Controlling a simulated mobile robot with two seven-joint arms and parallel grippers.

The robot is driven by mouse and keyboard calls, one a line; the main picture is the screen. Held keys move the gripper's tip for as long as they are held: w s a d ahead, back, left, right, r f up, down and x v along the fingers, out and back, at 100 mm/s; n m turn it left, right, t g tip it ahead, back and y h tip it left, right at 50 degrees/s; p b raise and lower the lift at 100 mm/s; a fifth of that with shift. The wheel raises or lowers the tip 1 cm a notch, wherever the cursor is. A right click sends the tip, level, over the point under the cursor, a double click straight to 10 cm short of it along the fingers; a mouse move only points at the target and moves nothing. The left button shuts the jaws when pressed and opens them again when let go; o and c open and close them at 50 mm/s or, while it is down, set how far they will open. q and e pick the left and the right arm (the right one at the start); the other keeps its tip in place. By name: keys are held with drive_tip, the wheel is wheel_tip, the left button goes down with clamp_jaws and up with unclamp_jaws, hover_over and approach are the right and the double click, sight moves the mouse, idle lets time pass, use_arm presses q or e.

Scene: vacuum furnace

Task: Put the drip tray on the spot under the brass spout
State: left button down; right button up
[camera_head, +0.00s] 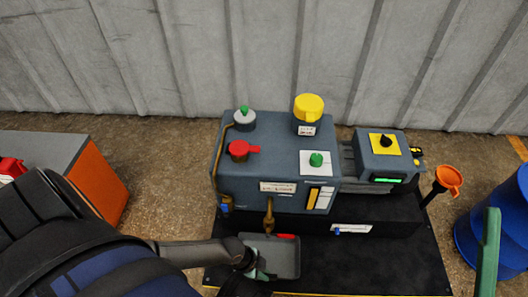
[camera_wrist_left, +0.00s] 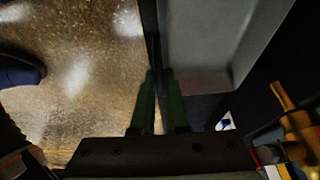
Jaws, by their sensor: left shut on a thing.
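The drip tray (camera_head: 284,258) is a shallow dark grey tray at the front of the machine, over the black base plate. My left gripper (camera_head: 258,274) is shut on its left wall. In the left wrist view the fingers (camera_wrist_left: 158,88) pinch the wall of the tray (camera_wrist_left: 205,50). The brass spout (camera_head: 269,214) points down from the machine's front, just behind the tray's back edge in the head view. It shows at the right of the left wrist view (camera_wrist_left: 292,108). I cannot tell whether the tray touches the plate. The spot is not clearly visible. My right gripper is out of view.
The blue-grey machine (camera_head: 245,180) stands behind the tray, with a red valve handle (camera_head: 240,149) and a yellow cap (camera_head: 309,106). The black base plate (camera_head: 375,268) is clear to the right. An orange funnel (camera_head: 449,179) and blue barrel (camera_head: 492,230) stand further right.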

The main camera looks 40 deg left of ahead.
use_arm(q)
drive_tip(key=shift+w+f, duration=0.1)
drive_tip(key=shift+f, duration=0.3)
drive_tip(key=shift+r, duration=0.15)
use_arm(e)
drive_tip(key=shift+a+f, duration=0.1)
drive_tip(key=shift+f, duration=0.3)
use_arm(q)
drive_tip(key=shift+f, duration=0.2)
drive_tip(key=c, duration=0.9)
unclamp_jaws()
drive_tip(key=shift+p+v, duration=3.55)
drive_tip(key=shift+v, duration=2.6)
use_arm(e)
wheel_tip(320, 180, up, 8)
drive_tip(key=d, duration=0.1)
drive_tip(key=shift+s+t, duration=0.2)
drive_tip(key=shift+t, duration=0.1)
